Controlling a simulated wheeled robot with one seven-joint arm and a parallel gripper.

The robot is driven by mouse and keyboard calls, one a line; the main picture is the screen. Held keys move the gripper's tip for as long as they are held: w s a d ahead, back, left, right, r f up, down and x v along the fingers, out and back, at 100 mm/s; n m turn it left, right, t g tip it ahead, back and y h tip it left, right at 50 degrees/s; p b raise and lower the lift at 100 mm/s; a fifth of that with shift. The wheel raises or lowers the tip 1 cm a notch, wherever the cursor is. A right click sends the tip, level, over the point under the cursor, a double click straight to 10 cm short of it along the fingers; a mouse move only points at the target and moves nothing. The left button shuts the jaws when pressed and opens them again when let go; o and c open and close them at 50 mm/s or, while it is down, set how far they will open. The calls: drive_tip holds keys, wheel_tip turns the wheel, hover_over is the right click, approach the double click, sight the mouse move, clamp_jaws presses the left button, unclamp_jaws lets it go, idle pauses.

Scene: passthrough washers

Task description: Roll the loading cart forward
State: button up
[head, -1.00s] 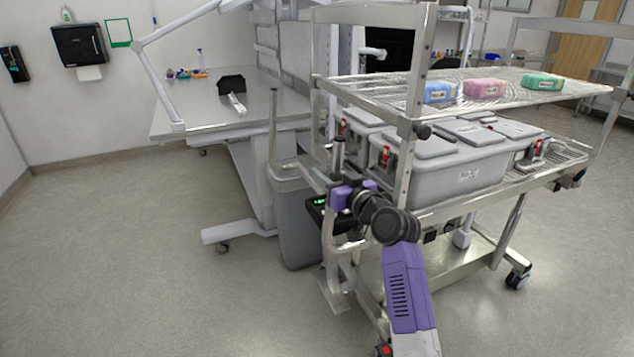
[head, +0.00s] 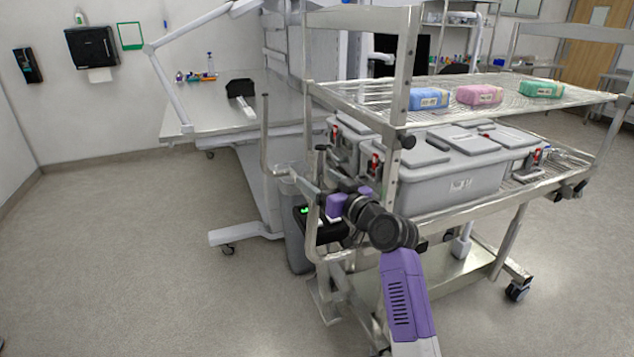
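The loading cart (head: 470,217) is a metal frame on casters, filling the right half of the head view. Its wire top shelf (head: 390,97) bears a blue pack (head: 429,99), a pink pack (head: 479,95) and a green pack (head: 541,89). Grey lidded bins (head: 455,188) stand on the shelf below. My purple arm reaches up to the cart's near left end. My gripper (head: 330,208) is at the upright handle tubes (head: 266,150) there. Its fingers are small and partly hidden among the tubes, so I cannot tell whether they are closed on one.
A steel worktable (head: 215,112) with a wheeled white base (head: 245,234) stands behind, left of the cart. A grey waste bin (head: 294,240) is close behind the cart's handle end. Open floor (head: 120,240) lies at the left. A caster (head: 517,291) shows at the cart's right.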

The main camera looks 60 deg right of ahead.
drive_tip(key=shift+s+d, duration=0.3)
drive_tip(key=shift+d, duration=0.15)
drive_tip(key=b+v, duration=0.1)
drive_tip(key=v, duration=0.6)
drive_tip(key=shift+s+a, duration=0.15)
drive_tip(key=shift+s, duration=0.2)
drive_tip(key=shift+r, duration=0.15)
